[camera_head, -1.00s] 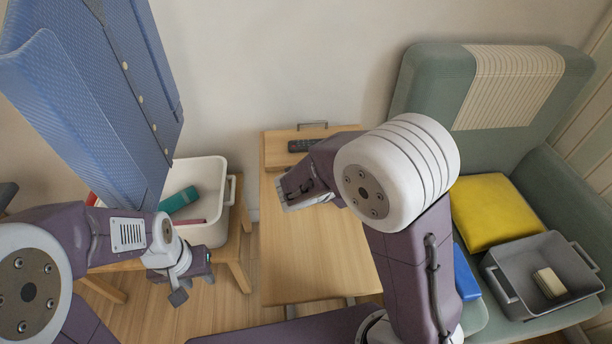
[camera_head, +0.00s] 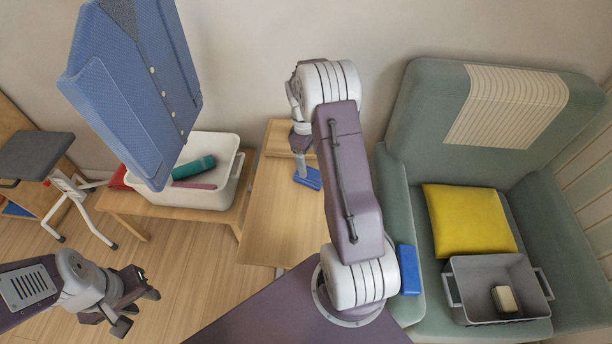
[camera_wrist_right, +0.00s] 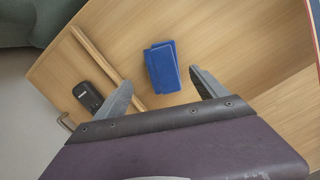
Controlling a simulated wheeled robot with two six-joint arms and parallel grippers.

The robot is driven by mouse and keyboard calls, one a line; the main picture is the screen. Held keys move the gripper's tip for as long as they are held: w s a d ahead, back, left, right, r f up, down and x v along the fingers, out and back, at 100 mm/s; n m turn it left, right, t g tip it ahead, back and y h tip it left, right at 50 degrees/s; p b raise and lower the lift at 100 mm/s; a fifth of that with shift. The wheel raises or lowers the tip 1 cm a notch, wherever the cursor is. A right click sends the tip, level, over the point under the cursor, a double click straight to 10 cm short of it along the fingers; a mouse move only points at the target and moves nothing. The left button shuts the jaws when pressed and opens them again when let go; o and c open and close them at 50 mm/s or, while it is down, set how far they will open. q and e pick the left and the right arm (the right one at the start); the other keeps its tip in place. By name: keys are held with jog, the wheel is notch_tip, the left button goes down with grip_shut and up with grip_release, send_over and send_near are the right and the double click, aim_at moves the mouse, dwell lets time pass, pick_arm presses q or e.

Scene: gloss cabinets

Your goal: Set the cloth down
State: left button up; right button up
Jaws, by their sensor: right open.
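A folded blue cloth (camera_head: 308,179) lies on the wooden table (camera_head: 268,215), below my right gripper (camera_head: 301,158). In the right wrist view the cloth (camera_wrist_right: 162,68) shows as a layered blue rectangle, just beyond the fingertips. The right gripper's fingers (camera_wrist_right: 162,95) are spread wide with nothing between them. In the head view the right arm partly hides this gripper. My left gripper (camera_head: 138,308) is at lower left over the floor, far from the cloth, with its fingers apart and empty.
A black remote (camera_wrist_right: 88,96) lies by a raised wooden strip on the table. A green armchair (camera_head: 395,200) at right holds a yellow cushion (camera_head: 470,218), a grey tray (camera_head: 480,270) and a blue item (camera_head: 408,268). A white bin (camera_head: 225,190) and hanging blue garment (camera_head: 135,85) are left.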

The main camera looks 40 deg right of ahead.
aim_at(310, 173)
jog(key=shift+s+d+f, duration=0.1)
jog(key=shift+s+f, duration=0.1)
jog(key=shift+f, duration=0.8)
jog(key=f, duration=0.5)
jog(key=shift+s+a+f, duration=0.1)
jog(key=shift+s+a, duration=0.05)
jog(key=shift+a, duration=0.15)
jog(key=c, duration=1.6)
jog(key=shift+r, duration=2.35)
jog(key=s+r, duration=0.2)
jog(key=s, duration=0.2)
jog(key=s+r, duration=0.2)
jog(key=s, duration=0.1)
jog(key=s+r, duration=0.2)
jog(key=s, duration=0.2)
jog(key=shift+s+a+r, duration=0.2)
jog(key=shift+s, duration=0.1)
